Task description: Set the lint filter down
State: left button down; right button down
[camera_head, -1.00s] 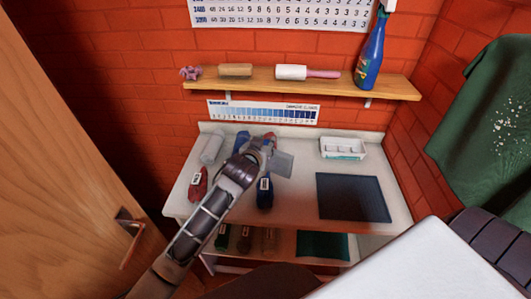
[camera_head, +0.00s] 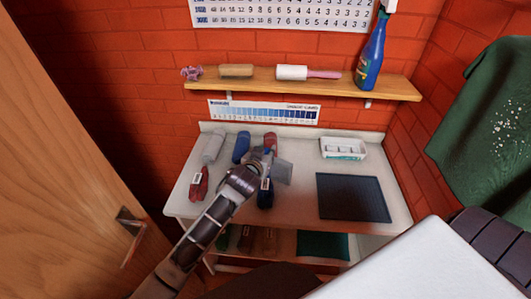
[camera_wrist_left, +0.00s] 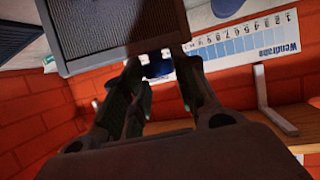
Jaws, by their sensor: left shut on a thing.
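The lint filter (camera_head: 283,173) is a small grey rectangular panel. My left gripper (camera_head: 264,160) is shut on it above the middle of the white table (camera_head: 300,208). In the left wrist view the filter (camera_wrist_left: 115,28) shows as a dark ribbed panel with a frame, held at the fingertips (camera_wrist_left: 158,58). The head view does not clearly show whether the filter touches the table. My right gripper is not in view.
A dark blue mat (camera_head: 353,197) lies bare at the table's right. A white tray (camera_head: 343,148) stands behind it. A wooden shelf (camera_head: 300,86) runs above; a door (camera_head: 70,170) stands at left.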

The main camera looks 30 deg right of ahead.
pick_arm(q)
jog(key=shift+f, duration=0.1)
jog(key=c, duration=1.1)
grip_release()
jog(key=v, duration=1.2)
jog(key=shift+b, duration=0.4)
